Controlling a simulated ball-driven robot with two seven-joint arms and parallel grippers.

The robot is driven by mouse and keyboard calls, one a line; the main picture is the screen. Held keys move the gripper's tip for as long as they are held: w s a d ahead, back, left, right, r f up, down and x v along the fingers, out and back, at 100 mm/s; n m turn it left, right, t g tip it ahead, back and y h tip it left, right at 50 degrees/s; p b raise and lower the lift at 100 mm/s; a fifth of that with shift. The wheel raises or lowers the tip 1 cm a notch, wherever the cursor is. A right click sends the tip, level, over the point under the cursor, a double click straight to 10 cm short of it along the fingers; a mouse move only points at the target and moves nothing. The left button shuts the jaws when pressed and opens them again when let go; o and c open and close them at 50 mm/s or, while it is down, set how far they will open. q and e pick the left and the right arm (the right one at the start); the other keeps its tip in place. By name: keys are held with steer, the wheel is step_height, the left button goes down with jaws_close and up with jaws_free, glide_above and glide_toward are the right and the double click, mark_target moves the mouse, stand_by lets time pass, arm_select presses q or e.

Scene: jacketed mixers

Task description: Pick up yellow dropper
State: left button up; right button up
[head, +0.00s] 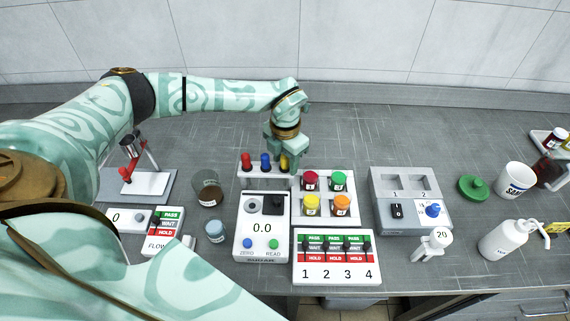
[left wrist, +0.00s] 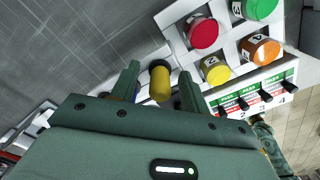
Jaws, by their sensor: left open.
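The yellow dropper (head: 285,162) stands upright in a white rack (head: 249,170), at the right end of a row with a red dropper (head: 246,161) and a blue dropper (head: 265,161). In the left wrist view the yellow dropper (left wrist: 160,84) shows between the fingers. My left gripper (head: 283,152) is at the yellow dropper, with its open fingers (left wrist: 158,88) on either side of it. Whether a finger touches it I cannot tell. The blue dropper is mostly hidden behind a finger in the left wrist view. My right gripper is not in view.
A white holder with red, green, yellow and orange capped jars (head: 312,206) stands just right of the rack. A meter reading 0.0 (head: 262,228) is in front. A brown-tinted beaker (head: 207,188) stands left. The counter behind is clear.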

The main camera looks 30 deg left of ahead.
arm_select(q)
jaws_close()
steer(key=shift+r, duration=0.1)
step_height(320, 180, up, 12)
steer(key=p, duration=0.2)
steer(key=shift+p, duration=0.35)
step_height(320, 180, up, 3)
steer(key=p, duration=0.3)
